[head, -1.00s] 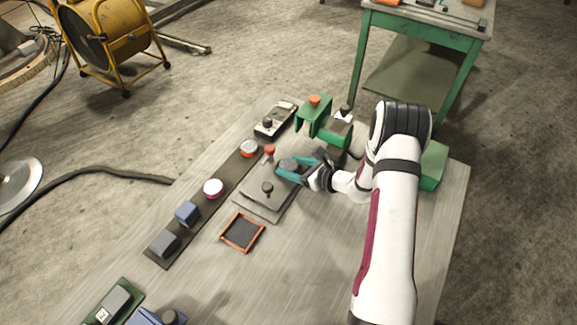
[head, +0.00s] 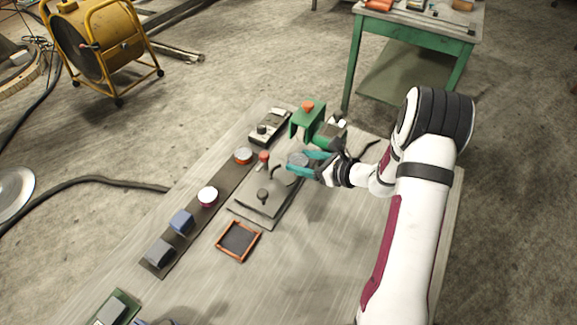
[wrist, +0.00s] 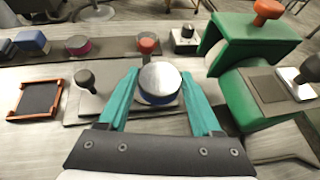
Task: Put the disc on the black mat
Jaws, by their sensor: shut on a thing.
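The disc (wrist: 160,78), with a silver top and dark blue side, is between my gripper's teal fingers in the wrist view. My gripper (head: 300,162) is shut on it; in the head view the disc (head: 297,159) shows at the fingertips, over the far end of a grey plate. The black mat (head: 238,241) is a dark square inside a raised orange rim, nearer the front and lower left of my gripper. It also shows in the wrist view (wrist: 39,97), at the left, and nothing lies on it.
The grey plate (head: 251,209) with a black knob (head: 262,195) lies between my gripper and the mat. A dark strip (head: 190,205) with several blocks and round pieces runs along the left. A green machine (wrist: 250,60) stands close on the right.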

